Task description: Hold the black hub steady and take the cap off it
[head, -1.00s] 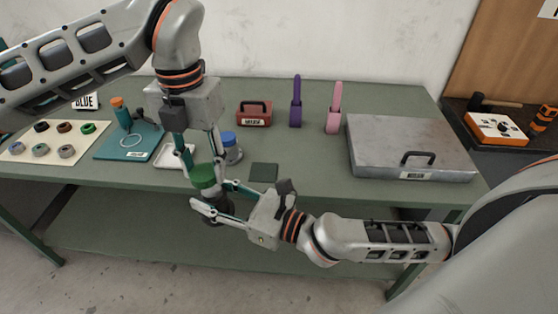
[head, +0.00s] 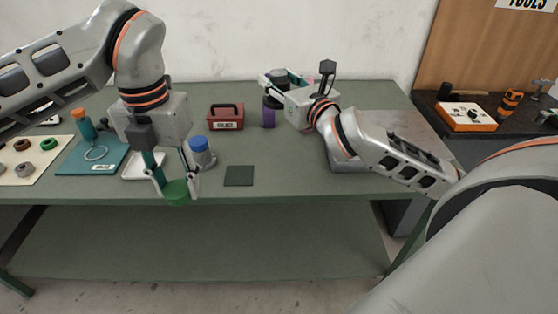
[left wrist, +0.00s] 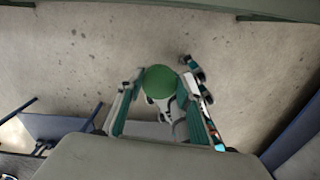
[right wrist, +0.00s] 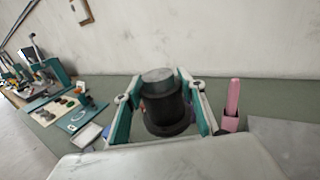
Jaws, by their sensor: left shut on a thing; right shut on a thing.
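The green cap (head: 177,193) is between the fingers of my left gripper (head: 176,188), near the table's front edge. It also shows in the left wrist view (left wrist: 161,82), with the fingers on both sides of it. My right gripper (head: 276,84) is shut on the black hub (head: 272,101), held upright above the back of the table, near the purple holder. In the right wrist view the hub (right wrist: 166,112) stands between the fingers with its grey top bare. The cap and hub are well apart.
A blue-capped jar (head: 201,153) stands just right of my left gripper. A dark green square (head: 239,176) lies on clear tabletop. A white tray (head: 134,172), teal mat (head: 88,163) and red box (head: 226,117) lie nearby. My right arm partly covers the grey box (head: 347,157).

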